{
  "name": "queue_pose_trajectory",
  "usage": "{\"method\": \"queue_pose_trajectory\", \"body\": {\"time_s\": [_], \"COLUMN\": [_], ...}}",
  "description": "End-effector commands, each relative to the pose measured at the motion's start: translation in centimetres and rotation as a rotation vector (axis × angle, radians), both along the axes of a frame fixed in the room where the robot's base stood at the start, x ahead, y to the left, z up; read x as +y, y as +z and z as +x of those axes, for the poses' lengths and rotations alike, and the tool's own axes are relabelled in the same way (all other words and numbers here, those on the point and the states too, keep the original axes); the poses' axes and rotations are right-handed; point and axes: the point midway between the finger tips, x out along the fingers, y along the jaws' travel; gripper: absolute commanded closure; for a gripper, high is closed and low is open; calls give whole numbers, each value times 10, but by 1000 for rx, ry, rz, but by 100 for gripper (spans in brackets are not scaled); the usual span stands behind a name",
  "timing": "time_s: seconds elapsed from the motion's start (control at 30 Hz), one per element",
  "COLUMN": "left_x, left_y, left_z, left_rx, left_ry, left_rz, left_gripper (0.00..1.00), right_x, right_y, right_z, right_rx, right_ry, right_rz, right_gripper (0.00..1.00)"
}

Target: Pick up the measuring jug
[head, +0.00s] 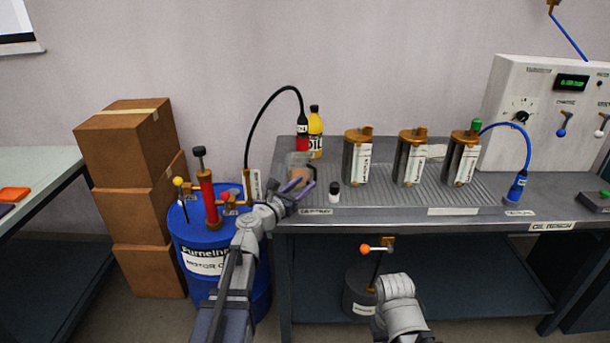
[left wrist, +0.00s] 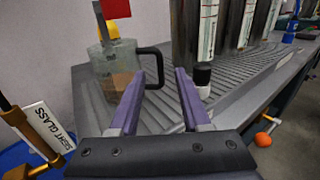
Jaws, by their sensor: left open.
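The measuring jug (left wrist: 117,68) is clear, with brown liquid low inside and a black handle (left wrist: 156,68) on its right side. It stands upright on the ribbed grey bench top. In the head view the jug (head: 299,160) is at the bench's left end, partly hidden by my left gripper (head: 298,188). My left gripper (left wrist: 160,72) is open, its purple fingers pointing at the handle side. In the left wrist view the handle shows between the fingertips; I cannot tell whether it is within their reach. My right gripper is not in view.
A small black-capped white bottle (head: 334,193) is right of my gripper. Metal canisters (head: 357,158) stand farther right. A blue drum (head: 205,265) with a pump is left of the bench.

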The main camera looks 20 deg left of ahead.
Motion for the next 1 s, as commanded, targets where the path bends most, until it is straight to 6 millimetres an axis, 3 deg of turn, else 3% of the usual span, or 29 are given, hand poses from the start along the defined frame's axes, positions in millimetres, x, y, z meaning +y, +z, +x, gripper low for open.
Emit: {"method": "queue_pose_trajectory", "body": {"time_s": [0.1, 0.37, 0.7, 0.93, 1.0], "left_x": [-4, -7, -21, -22, -22], "left_y": [0, 2, 6, 6, 6], "left_z": [15, 23, 65, 65, 65], "left_rx": [-1, 0, 0, 0, 0], "left_ry": [-3, -3, -4, -3, -3], "left_rz": [2, 3, 4, 4, 4], "left_gripper": [53, 53, 53, 53, 59], "right_x": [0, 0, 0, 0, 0], "right_y": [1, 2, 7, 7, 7], "right_z": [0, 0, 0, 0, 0], "right_rx": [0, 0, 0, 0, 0], "right_ry": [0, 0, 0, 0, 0], "right_rz": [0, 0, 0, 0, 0], "right_gripper": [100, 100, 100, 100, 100]}}
